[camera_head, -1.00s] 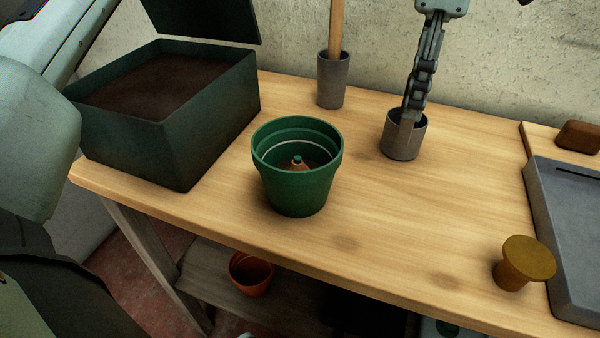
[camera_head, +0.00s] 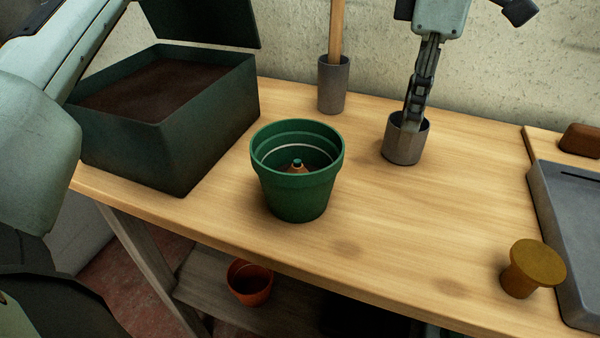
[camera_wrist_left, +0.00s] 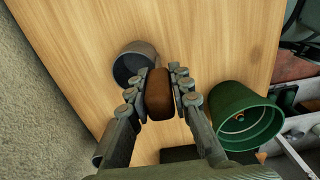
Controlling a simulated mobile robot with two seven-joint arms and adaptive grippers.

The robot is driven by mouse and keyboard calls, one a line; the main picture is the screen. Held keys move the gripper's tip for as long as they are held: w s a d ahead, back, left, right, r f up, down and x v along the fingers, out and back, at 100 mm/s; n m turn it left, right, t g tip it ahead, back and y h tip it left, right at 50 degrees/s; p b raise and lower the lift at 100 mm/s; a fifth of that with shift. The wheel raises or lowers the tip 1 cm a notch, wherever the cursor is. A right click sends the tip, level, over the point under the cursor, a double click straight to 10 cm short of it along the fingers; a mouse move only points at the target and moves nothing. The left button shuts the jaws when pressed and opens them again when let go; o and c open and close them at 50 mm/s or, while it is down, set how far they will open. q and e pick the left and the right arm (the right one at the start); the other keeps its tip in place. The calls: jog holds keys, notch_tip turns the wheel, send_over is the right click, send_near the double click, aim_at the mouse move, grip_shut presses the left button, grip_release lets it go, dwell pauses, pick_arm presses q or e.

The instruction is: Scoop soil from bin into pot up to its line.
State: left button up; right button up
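The dark green bin (camera_head: 185,145) stands at the back left with its lid raised, full of dark soil (camera_head: 150,90). The green pot (camera_head: 297,190) stands upright in the middle, with a pale line inside and a small orange-brown thing with a teal tip at its bottom; it also shows in the left wrist view (camera_wrist_left: 232,100). My left gripper (camera_head: 412,115) points down over a grey cup (camera_head: 404,150). In the left wrist view its fingers close on both sides of a brown handle (camera_wrist_left: 158,95). The tool below the handle is hidden. My right gripper is not in view.
Another grey cup (camera_head: 331,90) holds an upright wooden handle (camera_head: 336,30). A tamper-like knob (camera_head: 535,265), a grey tray (camera_head: 575,240) and a brown block (camera_head: 580,138) are at the right. An orange pot (camera_head: 250,283) is below the tabletop. Wood around the green pot is clear.

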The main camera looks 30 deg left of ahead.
pick_arm(q)
grip_shut()
jog(key=shift+r+p, duration=0.85)
jog(key=shift+r, duration=0.45)
jog(key=shift+r+p, duration=0.4)
jog(key=shift+r, duration=0.8)
